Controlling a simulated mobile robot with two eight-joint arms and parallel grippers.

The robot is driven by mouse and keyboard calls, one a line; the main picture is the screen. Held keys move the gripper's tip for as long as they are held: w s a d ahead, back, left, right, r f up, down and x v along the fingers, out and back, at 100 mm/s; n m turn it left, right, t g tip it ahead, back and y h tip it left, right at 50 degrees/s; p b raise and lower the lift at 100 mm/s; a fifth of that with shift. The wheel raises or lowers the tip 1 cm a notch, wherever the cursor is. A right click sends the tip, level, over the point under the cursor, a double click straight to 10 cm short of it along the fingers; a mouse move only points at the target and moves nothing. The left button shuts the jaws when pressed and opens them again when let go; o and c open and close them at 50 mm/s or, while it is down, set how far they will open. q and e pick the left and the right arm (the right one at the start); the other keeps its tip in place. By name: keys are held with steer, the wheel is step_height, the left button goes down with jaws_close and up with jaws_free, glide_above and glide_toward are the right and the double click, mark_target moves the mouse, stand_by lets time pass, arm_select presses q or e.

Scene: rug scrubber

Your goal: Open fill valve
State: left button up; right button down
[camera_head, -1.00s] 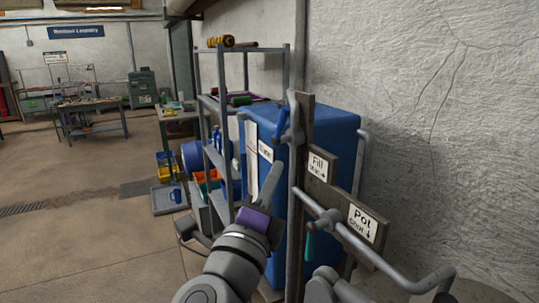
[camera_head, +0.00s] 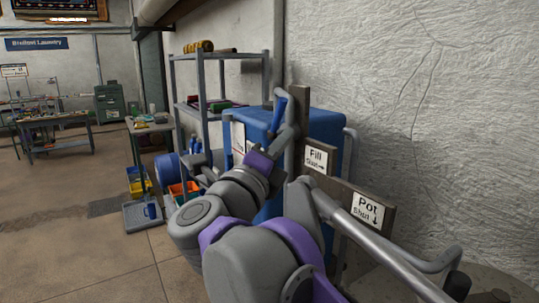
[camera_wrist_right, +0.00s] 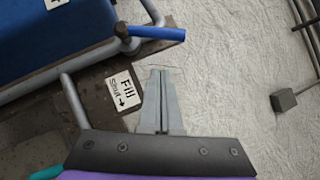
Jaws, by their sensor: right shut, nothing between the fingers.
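The fill valve's blue lever handle (camera_head: 279,114) stands up near the top of a pipe beside a wooden post. In the right wrist view the blue handle (camera_wrist_right: 158,33) points right from its pivot on the pipe. The white "Fill Shut" sign (camera_head: 317,158) is on the board just right of the post; it also shows in the wrist view (camera_wrist_right: 123,92). My right gripper (camera_head: 289,134) is close below the handle in the head view. In the wrist view its fingers (camera_wrist_right: 161,73) are together and empty, apart from the handle. My left gripper is not in view.
A "Pot Shut" sign (camera_head: 367,210) and a thick grey pipe (camera_head: 375,240) lie right of my arm. A blue tank (camera_head: 327,124) stands behind the post, with a grey shelf rack (camera_head: 220,52) to its left. The rough wall (camera_head: 440,110) bounds the right side.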

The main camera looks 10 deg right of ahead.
mark_target(278, 110)
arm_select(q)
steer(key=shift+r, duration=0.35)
arm_select(e)
steer(key=shift+w+r, duration=0.35)
steer(key=shift+w, duration=0.3)
steer(key=shift+w+r, duration=0.3)
steer(key=shift+w, duration=0.4)
steer(key=shift+w+r, duration=0.35)
steer(key=shift+w, duration=0.3)
arm_select(q)
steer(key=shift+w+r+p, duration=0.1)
steer(key=shift+p, duration=0.25)
